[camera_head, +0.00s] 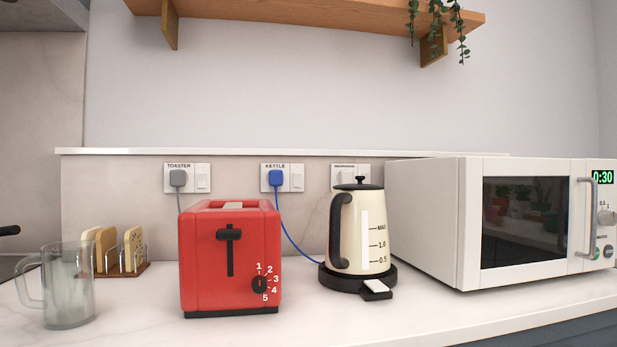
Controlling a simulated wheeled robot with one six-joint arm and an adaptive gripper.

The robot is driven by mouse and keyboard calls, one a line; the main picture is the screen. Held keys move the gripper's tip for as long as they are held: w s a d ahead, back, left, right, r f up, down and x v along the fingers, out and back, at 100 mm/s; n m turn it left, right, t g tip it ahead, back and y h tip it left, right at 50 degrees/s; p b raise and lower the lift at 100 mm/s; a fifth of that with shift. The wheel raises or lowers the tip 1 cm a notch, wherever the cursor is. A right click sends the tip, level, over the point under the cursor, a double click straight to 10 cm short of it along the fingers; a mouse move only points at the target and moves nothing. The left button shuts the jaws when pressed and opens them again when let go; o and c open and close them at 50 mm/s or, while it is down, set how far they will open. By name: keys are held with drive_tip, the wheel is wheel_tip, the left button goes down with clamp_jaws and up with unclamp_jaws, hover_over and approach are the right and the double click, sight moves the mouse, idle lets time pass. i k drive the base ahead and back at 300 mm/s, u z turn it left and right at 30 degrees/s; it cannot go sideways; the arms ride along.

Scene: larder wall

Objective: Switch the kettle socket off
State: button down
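The kettle socket (282,178) is a white plate on the low wall behind the counter, labelled KETTLE. A blue plug (276,178) sits in its left half. Its rocker switch (297,180) is on the right half; I cannot tell its position at this size. A blue cord (290,237) runs from the plug down to the base of the cream kettle (352,230). The kettle stands upright on its black base (340,279), right of the socket. My gripper is not in view.
The toaster socket (187,178) is to the left, and another socket (350,174) is partly behind the kettle. A red toaster (205,265) stands below and in front of the kettle socket. A microwave (425,220) fills the right. A glass jug (68,290) and toast rack (128,268) stand left.

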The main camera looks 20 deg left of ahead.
sight(297, 176)
drive_tip(key=k, duration=0.85)
drive_tip(key=u, duration=1.2)
drive_tip(key=i, duration=0.5)
drive_tip(key=z, duration=0.05)
